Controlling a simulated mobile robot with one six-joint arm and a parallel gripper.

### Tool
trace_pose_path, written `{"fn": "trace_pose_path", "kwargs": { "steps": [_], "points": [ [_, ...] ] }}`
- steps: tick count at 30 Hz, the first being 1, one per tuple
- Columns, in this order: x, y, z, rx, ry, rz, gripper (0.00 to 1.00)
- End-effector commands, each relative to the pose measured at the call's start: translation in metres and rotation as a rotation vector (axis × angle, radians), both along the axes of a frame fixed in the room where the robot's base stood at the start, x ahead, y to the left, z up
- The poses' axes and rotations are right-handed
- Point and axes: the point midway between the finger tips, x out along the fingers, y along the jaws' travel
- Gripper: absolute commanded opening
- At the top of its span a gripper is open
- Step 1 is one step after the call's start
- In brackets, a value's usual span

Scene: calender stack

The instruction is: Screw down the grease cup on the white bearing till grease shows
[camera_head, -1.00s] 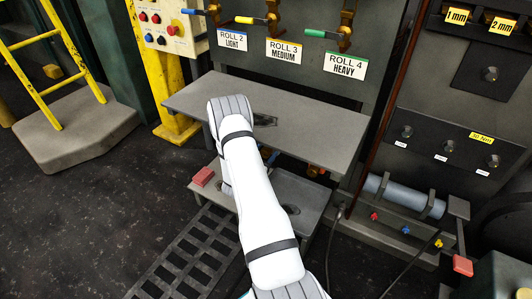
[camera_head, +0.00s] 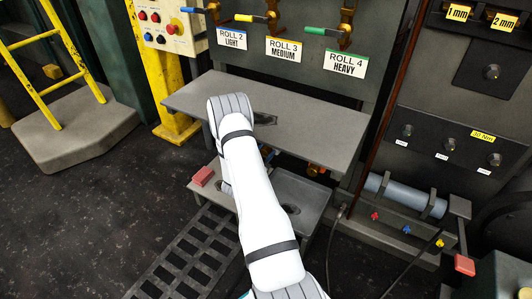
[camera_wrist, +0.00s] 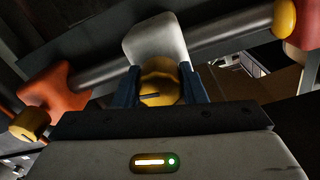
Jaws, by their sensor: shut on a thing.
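In the wrist view the white bearing (camera_wrist: 155,38) stands behind a brass-yellow grease cup (camera_wrist: 158,82), which has a dark slot or mark on its near face. My gripper (camera_wrist: 158,92) is shut on this cup, with one dark blue finger on its left side and one on its right. No grease can be made out around the cup, and the fingers hide its sides. In the head view my white arm reaches under the grey shelf, and the gripper, the cup and the white bearing are hidden there.
An orange bearing (camera_wrist: 52,92) with its own yellow cup (camera_wrist: 29,124) is at left in the wrist view. A red bearing (camera_wrist: 304,28) with a yellow cup (camera_wrist: 284,19) is at right. A grey bar runs between them.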

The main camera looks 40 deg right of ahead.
Motion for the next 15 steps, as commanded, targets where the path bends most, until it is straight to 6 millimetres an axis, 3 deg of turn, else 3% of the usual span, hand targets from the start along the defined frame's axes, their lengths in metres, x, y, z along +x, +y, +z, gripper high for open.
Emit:
{"fn": "trace_pose_path", "kwargs": {
  "steps": [15],
  "points": [
    [0.0044, 0.0047, -0.0011, 0.148, -0.365, 0.012, 0.15]
  ]
}}
